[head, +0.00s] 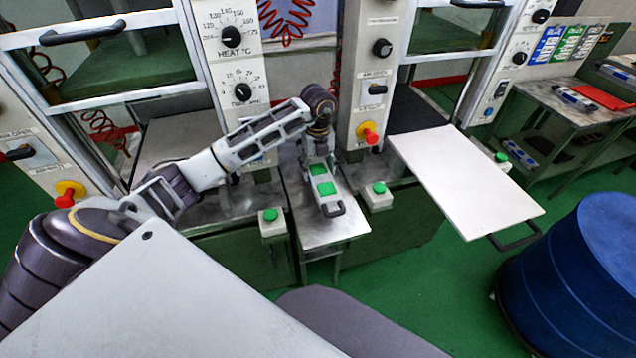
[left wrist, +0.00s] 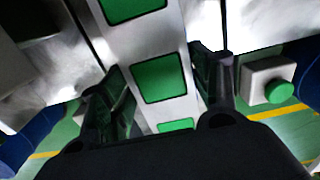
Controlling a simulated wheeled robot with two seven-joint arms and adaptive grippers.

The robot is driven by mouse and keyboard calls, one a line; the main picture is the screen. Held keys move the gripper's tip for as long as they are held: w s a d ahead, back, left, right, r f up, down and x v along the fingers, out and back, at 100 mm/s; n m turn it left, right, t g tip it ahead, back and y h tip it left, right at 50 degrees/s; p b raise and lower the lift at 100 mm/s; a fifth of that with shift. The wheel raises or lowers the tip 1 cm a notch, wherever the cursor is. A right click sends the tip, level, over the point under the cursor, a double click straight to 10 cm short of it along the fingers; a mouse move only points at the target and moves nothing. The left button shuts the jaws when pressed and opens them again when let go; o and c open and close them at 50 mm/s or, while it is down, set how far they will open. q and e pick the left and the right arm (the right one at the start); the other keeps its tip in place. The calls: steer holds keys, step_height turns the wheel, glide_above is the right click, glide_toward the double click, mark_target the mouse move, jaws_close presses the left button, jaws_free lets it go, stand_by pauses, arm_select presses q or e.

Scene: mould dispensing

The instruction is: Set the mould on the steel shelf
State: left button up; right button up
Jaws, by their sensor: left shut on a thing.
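The mould (head: 327,200) is a long pale piece with green squares and a dark handle at its near end. It is over the narrow steel shelf (head: 335,235) between the two presses; I cannot tell whether it touches the shelf. My left gripper (head: 318,160) points down and is shut on the mould towards its far end. In the left wrist view the mould (left wrist: 178,110) runs between the two dark fingers of the left gripper (left wrist: 170,90). My right gripper is not in view.
Push-button boxes with green buttons stand left (head: 272,225) and right (head: 377,197) of the shelf. A white plate (head: 465,180) with a black handle sticks out of the right press. A blue drum (head: 575,270) stands at the right. A side table (head: 560,105) is at the far right.

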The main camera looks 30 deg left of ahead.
arm_select(q)
steer(key=shift+f, duration=1.25)
steer(key=shift+f, duration=1.85)
steer(key=shift+f, duration=0.1)
steer(key=o, duration=1.6)
steer(key=shift+o, duration=0.2)
steer(key=shift+f, duration=0.1)
step_height(320, 180, up, 12)
steer(key=shift+r, duration=0.15)
